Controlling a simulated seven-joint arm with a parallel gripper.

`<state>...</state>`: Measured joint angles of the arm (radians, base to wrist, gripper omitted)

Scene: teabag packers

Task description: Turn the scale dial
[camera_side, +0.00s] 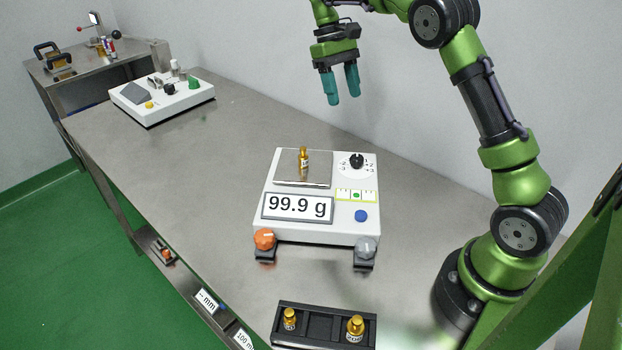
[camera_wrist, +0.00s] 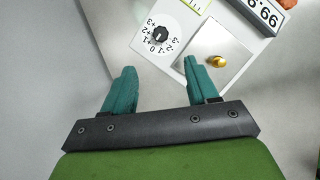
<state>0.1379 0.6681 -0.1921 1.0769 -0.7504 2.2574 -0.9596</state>
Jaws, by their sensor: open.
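My gripper (camera_side: 343,97) is open and empty, with teal fingers pointing down. It hangs above and behind the scale, apart from the dial. In the wrist view the dial lies beyond the fingertips (camera_wrist: 160,77).
An orange knob (camera_side: 264,239) and a grey knob (camera_side: 366,247) sit at the scale's front. A black tray (camera_side: 287,340) with two brass weights lies nearer. Another white device (camera_side: 161,97) stands at the back left. The table between the two devices is clear.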

